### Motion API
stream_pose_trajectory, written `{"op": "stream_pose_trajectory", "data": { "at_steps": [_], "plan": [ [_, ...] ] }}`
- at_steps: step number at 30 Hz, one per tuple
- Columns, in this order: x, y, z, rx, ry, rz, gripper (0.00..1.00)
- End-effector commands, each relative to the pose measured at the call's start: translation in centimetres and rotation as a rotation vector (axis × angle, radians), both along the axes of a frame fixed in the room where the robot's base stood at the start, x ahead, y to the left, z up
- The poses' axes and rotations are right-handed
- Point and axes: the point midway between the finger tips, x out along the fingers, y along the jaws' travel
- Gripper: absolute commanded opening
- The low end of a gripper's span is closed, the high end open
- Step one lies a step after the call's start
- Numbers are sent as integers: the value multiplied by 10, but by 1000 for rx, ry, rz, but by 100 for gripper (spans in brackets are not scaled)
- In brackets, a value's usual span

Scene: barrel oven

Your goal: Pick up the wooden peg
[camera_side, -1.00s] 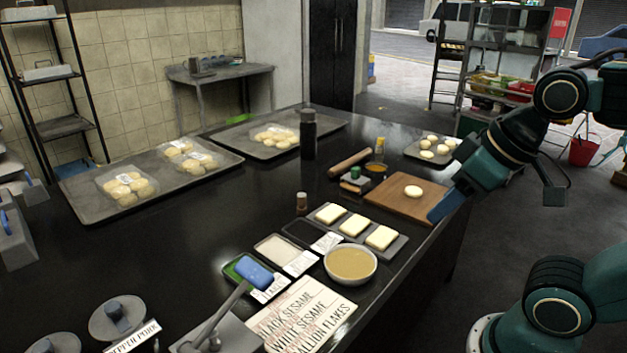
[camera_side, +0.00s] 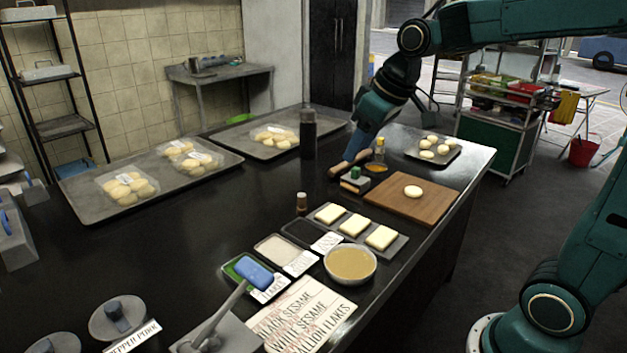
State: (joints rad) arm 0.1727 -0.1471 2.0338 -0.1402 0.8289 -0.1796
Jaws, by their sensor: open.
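The wooden peg (camera_side: 340,171) is a short brown rod lying on the black counter, behind the small scraper block and left of the yellow-capped bottle. Only its near end shows clearly; the rest is behind or under my gripper. My gripper (camera_side: 354,151) points down at the far part of the peg, with its blue fingers very close to it. It is open. I cannot tell whether the fingers touch the peg or straddle it.
A dark bottle (camera_side: 308,134) stands close left of my gripper. A yellow-capped bottle (camera_side: 379,150) and a green-topped block (camera_side: 354,181) stand close to the peg. A cutting board (camera_side: 432,204) with dough lies to the right. The counter's middle left is clear.

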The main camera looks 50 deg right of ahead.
Motion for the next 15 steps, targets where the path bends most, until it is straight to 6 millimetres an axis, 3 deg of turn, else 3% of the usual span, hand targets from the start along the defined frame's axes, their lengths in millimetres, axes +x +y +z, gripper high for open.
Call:
{"op": "stream_pose_trajectory", "data": {
  "at_steps": [3, 15],
  "plan": [
    [30, -12, -8, 0, 11, 16, 50],
    [119, -58, -49, 3, 31, 75, 50]
  ]
}}
